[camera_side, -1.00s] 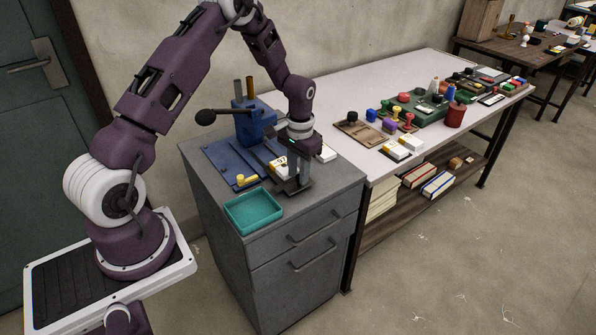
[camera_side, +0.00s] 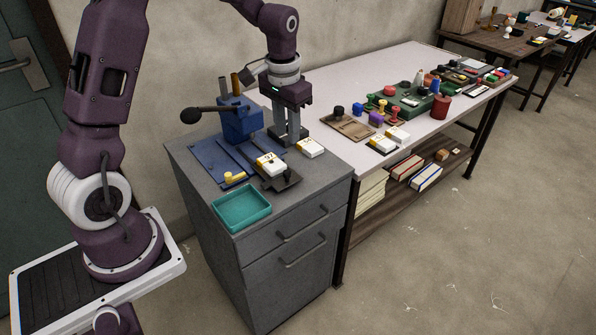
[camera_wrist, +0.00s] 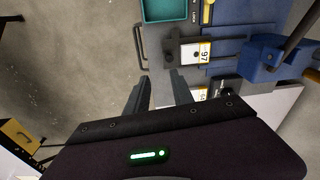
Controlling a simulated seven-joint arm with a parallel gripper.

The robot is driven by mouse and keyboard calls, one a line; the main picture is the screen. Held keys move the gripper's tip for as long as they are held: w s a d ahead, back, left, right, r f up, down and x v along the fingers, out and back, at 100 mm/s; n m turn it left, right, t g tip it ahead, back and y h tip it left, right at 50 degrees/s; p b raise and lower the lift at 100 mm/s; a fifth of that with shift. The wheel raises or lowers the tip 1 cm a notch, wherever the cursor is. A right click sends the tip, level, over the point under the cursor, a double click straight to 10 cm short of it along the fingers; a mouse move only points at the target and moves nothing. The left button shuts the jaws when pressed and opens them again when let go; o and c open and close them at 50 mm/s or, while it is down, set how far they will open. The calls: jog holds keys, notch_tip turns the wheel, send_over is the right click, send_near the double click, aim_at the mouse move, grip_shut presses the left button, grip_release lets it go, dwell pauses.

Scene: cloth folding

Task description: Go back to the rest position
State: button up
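My gripper (camera_side: 287,138) hangs above the grey cabinet (camera_side: 205,190), fingers pointing down, beside the blue lever press (camera_side: 240,122). In the wrist view its two fingers (camera_wrist: 160,76) stand apart with nothing held between them. A white and yellow block (camera_side: 270,165) sits on the dark holder (camera_side: 284,180) in front of the press; in the wrist view this block (camera_wrist: 195,52) shows the number 97. A second white and yellow block (camera_side: 310,148) lies to its right on the cabinet, apart from the holder.
A teal tray (camera_side: 242,208) lies at the cabinet's front left. The press's black-knobbed lever (camera_side: 192,115) sticks out left. A long white table (camera_side: 385,75) on the right carries stamps, a wooden board (camera_side: 347,127) and more blocks. The air above the cabinet's front is clear.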

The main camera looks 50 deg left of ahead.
jog(key=s+d+r+t, duration=0.2)
jog(key=s+d+r, duration=0.5)
jog(key=r, duration=0.4)
jog(key=s+d+r+t, duration=0.1)
jog(key=s+d, duration=0.1)
jog(key=s, duration=0.6)
jog(key=s+d+r+m+t, duration=0.1)
jog(key=s+d, duration=0.2)
jog(key=s, duration=0.6)
jog(key=shift+s+d+r+t+h, duration=0.2)
jog(key=shift+r+t+h, duration=0.1)
jog(key=shift+r+h, duration=0.1)
